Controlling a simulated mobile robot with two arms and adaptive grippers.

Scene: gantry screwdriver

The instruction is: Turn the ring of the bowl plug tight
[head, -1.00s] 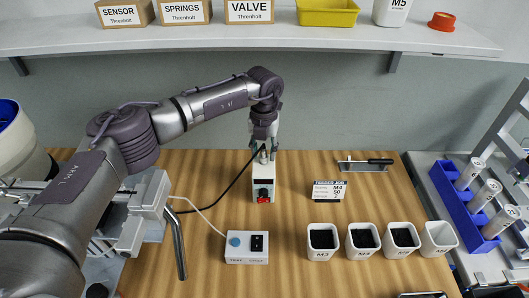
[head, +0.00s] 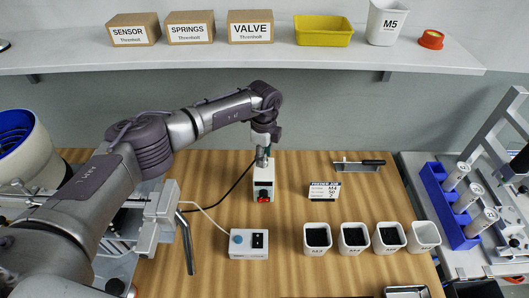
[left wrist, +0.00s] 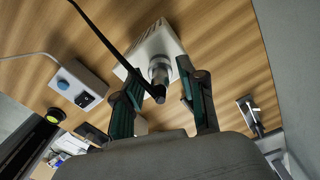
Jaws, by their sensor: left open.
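The bowl plug (left wrist: 158,72) shows in the left wrist view as a silver ring with a dark end and a black cable. It stands on a white control box (left wrist: 151,42), whose front with a red switch faces me in the head view (head: 263,187). My left gripper (left wrist: 162,95) is open, with one green-black finger on each side of the plug; I cannot tell whether they touch it. In the head view the left gripper (head: 263,152) hangs at the box's top and hides the plug. My right gripper is not in view.
A white test box (head: 249,252) stands front left of the control box. A small label stand (head: 324,191) and a black-handled tool (head: 360,163) lie to the right. Several white bins (head: 354,250) stand in front, and a blue rack (head: 439,206) at the right. A shelf (head: 290,58) runs above.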

